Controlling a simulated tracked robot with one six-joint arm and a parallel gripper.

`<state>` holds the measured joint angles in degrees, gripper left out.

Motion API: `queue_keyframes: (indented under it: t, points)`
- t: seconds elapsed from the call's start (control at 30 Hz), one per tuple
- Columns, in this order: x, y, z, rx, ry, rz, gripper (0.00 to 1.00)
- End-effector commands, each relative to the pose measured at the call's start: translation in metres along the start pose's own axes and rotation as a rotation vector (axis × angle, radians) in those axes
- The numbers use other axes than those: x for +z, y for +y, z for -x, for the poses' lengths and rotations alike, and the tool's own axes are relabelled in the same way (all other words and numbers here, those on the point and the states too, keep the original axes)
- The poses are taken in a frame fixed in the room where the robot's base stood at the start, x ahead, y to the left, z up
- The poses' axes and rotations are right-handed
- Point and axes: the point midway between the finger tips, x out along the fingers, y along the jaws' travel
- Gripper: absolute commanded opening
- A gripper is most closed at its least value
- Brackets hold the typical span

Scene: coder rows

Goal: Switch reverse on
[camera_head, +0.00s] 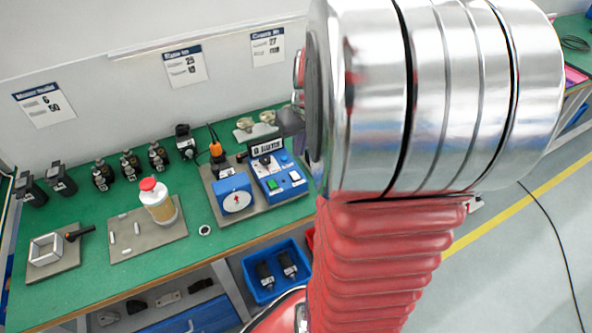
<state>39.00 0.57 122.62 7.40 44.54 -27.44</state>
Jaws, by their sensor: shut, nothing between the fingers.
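A blue control box (279,176) stands on a grey plate near the right part of the green bench. Its sloped front carries a green button (273,184), a small light-coloured part at the right and a dark part higher up. A dark sign with white lettering (267,147) stands at its back; the lettering is too small to read surely. Left of it on the same plate is a blue box with a white round face and a red arrow (236,201). No switch marked reverse can be made out. My gripper is not seen; my large red and silver arm fills the right centre.
A red-capped jar (157,202) stands on a grey plate (125,243) to the left. Several dark motor-like parts (103,175) line the back of the green bench (85,225). A blue bin (267,286) sits below the bench. Grey floor is open at right.

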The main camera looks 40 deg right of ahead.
Motion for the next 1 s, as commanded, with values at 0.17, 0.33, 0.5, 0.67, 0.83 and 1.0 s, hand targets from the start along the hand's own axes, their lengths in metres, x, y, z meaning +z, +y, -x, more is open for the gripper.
queue_keyframes:
  t: [0.17,0.33,0.5,0.67,0.83,1.0]
  points:
    - [0.001,0.0,-0.028,-0.002,-0.003,-0.001,0.0]
    - [0.001,0.0,-0.052,-0.001,-0.003,-0.002,0.0]
    - [0.006,0.0,-0.076,-0.001,-0.003,-0.002,0.0]
    - [0.012,0.0,-0.093,-0.001,-0.002,-0.002,0.0]
    - [0.015,0.0,-0.1,0.0,-0.001,-0.002,0.0]
    - [0.015,0.001,-0.1,0.0,0.0,-0.002,0.0]
